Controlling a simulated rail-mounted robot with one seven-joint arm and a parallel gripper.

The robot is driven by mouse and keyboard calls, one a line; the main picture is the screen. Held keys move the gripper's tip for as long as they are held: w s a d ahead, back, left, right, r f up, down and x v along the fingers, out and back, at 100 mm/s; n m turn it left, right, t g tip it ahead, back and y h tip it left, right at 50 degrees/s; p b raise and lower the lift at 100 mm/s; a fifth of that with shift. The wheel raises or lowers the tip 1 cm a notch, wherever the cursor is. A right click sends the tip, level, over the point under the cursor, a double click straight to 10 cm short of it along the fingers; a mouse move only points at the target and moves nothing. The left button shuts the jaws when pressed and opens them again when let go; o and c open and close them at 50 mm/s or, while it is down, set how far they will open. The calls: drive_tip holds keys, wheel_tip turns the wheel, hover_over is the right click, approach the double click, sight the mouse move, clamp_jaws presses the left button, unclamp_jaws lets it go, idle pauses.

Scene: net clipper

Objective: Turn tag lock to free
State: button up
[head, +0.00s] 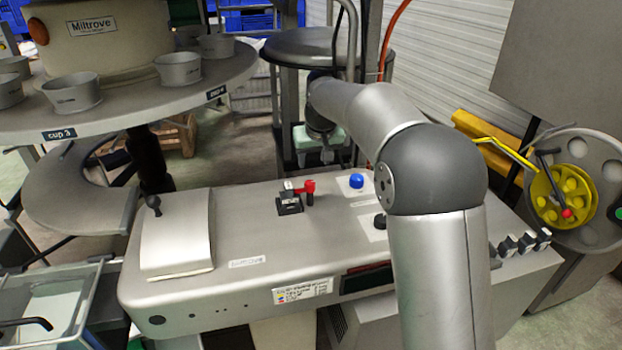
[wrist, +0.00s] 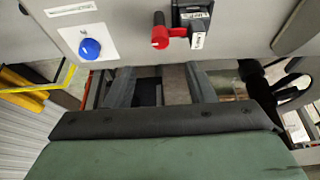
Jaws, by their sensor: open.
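A small black block with a red lever, which looks like the tag lock (head: 291,201), stands on top of the grey console. Its red lever (head: 309,188) points to the right in the head view. In the wrist view the black block (wrist: 192,14) is at the top, with a white label too small to read and the red lever (wrist: 160,33) to its left. My gripper (wrist: 160,88) is open and empty, its two dark fingers apart and pointing towards the lever without visibly touching it. In the head view it is small, beyond the console's far edge.
A blue button (head: 356,181) on a white plate lies right of the lock; it also shows in the wrist view (wrist: 90,48). A black-knobbed lever (head: 153,203) stands at the console's left. A round table with cups (head: 180,69) is at the back left, and a yellow-spooled wheel (head: 565,196) at the right.

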sight(310, 182)
drive_tip(key=p+x, duration=0.1)
drive_tip(key=x, duration=0.9)
drive_tip(key=shift+w+f+p, duration=0.15)
drive_tip(key=shift+f+p, duration=0.2)
drive_tip(key=shift+p, duration=0.05)
drive_tip(key=c, duration=1)
